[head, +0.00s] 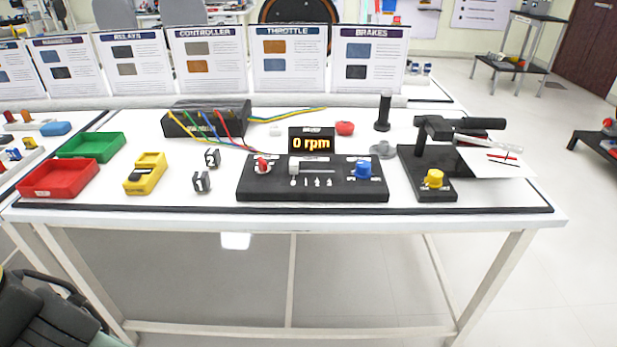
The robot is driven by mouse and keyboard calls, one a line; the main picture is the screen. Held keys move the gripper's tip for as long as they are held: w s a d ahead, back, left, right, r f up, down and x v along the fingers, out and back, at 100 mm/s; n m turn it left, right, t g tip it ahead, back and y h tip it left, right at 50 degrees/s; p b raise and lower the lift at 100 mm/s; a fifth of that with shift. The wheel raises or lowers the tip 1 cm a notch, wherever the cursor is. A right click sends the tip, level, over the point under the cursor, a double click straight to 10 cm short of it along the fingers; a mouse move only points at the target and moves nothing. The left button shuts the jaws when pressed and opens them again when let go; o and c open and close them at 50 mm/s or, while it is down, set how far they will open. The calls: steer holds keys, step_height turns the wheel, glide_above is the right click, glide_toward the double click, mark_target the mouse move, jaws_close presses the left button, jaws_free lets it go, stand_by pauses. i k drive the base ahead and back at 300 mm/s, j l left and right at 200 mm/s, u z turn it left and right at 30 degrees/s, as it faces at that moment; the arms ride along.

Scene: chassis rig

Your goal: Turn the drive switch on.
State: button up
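A black control panel (312,190) lies near the front edge of the white table. At its left end is a small red-tipped switch or knob (262,165) on a light plate. A pale slider knob (294,169) sits beside it on a slot, with several small pale pegs below. A blue knob (363,168) is at the right end. The labels are too small to read, so I cannot tell which control is the drive switch. The display (311,142) behind the panel reads "0 rpm".
A black box with coloured wires (207,119) stands behind. A yellow meter-like device (146,173), red tray (58,178) and green tray (91,145) are left. A black stand with a yellow knob (433,179) is right.

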mark_target(262, 168)
steer(key=i+l+u, duration=0.15)
steer(key=u, duration=0.25)
steer(key=i+l+u, duration=0.35)
steer(key=l+u, duration=0.2)
steer(key=u, duration=0.2)
